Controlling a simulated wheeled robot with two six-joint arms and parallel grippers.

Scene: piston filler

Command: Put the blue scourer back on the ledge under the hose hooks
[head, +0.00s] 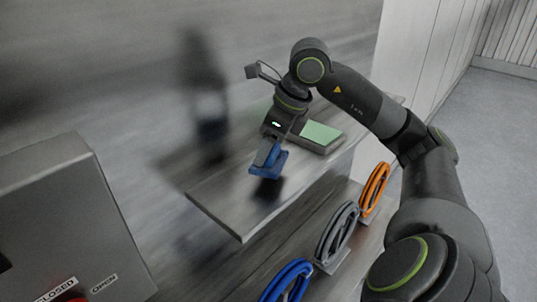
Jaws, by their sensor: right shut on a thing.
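My right gripper (268,152) reaches in from the right and points down, shut on the blue scourer (267,170). The scourer is over a flat grey metal shelf (232,212), with a dark shadow or reflection below it. It looks a little above the surface, but I cannot tell the gap exactly. Coiled hoses hang lower in the picture, in front of the shelf: blue (287,283), grey (337,232) and orange (374,189). I cannot make out a separate ledge under their hooks. My left gripper is not in view.
A green-topped block (320,134) lies on the shelf to the right of the scourer, close to my gripper. A grey box (70,215) with labels stands at the lower left. The shelf's near left part is clear. Open floor (500,140) shows at the right.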

